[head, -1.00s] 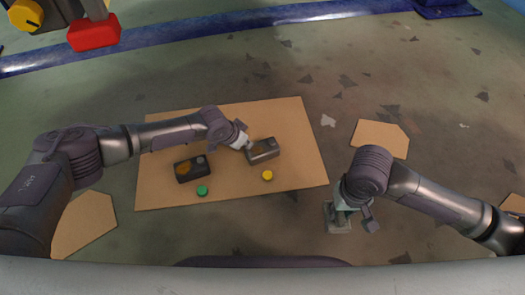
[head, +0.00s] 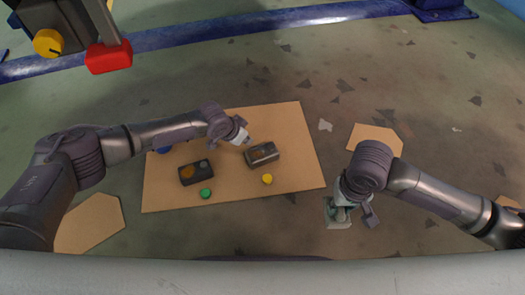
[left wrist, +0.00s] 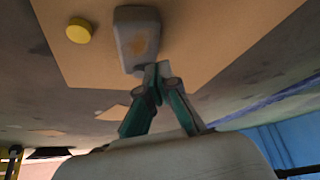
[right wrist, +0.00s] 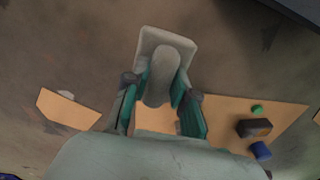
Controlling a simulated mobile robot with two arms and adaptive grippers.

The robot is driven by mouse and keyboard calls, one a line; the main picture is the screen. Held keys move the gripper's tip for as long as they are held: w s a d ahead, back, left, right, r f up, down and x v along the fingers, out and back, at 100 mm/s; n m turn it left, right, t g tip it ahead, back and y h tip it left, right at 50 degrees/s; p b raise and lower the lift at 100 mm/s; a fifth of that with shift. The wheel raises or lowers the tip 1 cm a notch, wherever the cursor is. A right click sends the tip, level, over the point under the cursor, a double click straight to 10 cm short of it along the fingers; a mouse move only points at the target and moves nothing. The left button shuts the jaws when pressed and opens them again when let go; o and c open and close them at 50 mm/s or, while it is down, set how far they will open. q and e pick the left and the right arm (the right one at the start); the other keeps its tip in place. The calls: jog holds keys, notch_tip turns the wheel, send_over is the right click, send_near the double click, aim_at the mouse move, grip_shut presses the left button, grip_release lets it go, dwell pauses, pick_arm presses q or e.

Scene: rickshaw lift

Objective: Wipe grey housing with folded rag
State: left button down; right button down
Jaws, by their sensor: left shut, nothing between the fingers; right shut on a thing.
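The grey housing (head: 262,154) lies on the brown board and has a brownish stain on its top. It also shows in the left wrist view (left wrist: 132,22). My left gripper (head: 244,139) is shut and empty just beyond the housing's upper left end; in the left wrist view its fingertips (left wrist: 154,74) meet by the housing's near end. My right gripper (right wrist: 160,88) is shut on a pale grey-green pad with a rounded raised grip (right wrist: 168,47), apparently the folded rag. In the head view this pad (head: 338,216) is right of the board, partly hidden by the gripper.
The brown board (head: 290,120) lies on the floor. A darker housing (head: 194,172) with an orange-brown patch, a green cap (head: 206,194), a yellow cap (head: 267,179) and a blue object (head: 165,149) are on it. A smaller board (head: 376,139) lies to the right.

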pick_arm(q)
jog(key=shift+r, duration=0.35)
jog(key=v, duration=1.2)
